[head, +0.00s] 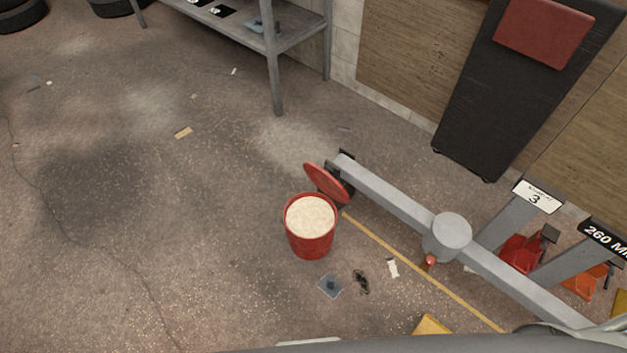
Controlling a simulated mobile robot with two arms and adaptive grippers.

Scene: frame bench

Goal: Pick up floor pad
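A small blue-grey square plate with a raised knob (331,286) lies flat on the floor, just in front of the red bucket; it looks like the floor pad. A similar blue-grey piece (262,26) lies on the lower shelf of the grey metal bench at the top. Neither of my grippers shows in this view.
The red bucket (311,245) holds pale granular material. Right of the plate are a dark scrap (361,282) and a white scrap (393,268). A grey metal beam (390,207) runs diagonally to the lower right. A black padded board (500,100) leans on the wall. The left floor is mostly clear.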

